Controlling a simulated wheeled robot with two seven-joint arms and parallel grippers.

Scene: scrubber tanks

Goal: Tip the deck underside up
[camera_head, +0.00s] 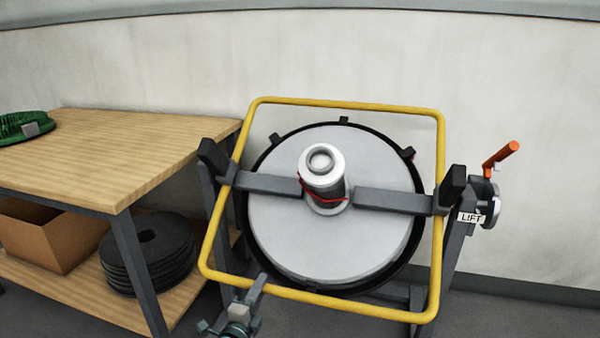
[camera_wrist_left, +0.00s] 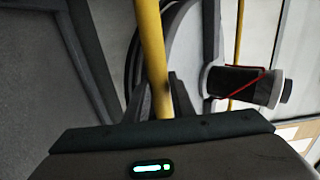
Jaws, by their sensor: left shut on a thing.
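The deck (camera_head: 285,225) is a round grey disc with a black rim. It hangs tilted in a stand inside a yellow tubular frame (camera_head: 345,103), its face towards me. A white and black cylinder with a red band (camera_head: 323,180) stands out from its middle. My left gripper (camera_head: 258,284) is at the lower left of the frame, shut on the lower yellow bar. In the left wrist view the yellow bar (camera_wrist_left: 152,50) runs down between the fingers (camera_wrist_left: 165,97), and the cylinder (camera_wrist_left: 240,85) shows at the right. My right gripper is not in view.
The stand carries an orange-handled lever (camera_head: 500,155) and a LIFT label (camera_head: 471,218) at the right. A wooden bench (camera_head: 110,150) at the left holds a green coil (camera_head: 20,124). Its lower shelf holds a cardboard box (camera_head: 50,235) and black discs (camera_head: 148,255). A wall stands behind.

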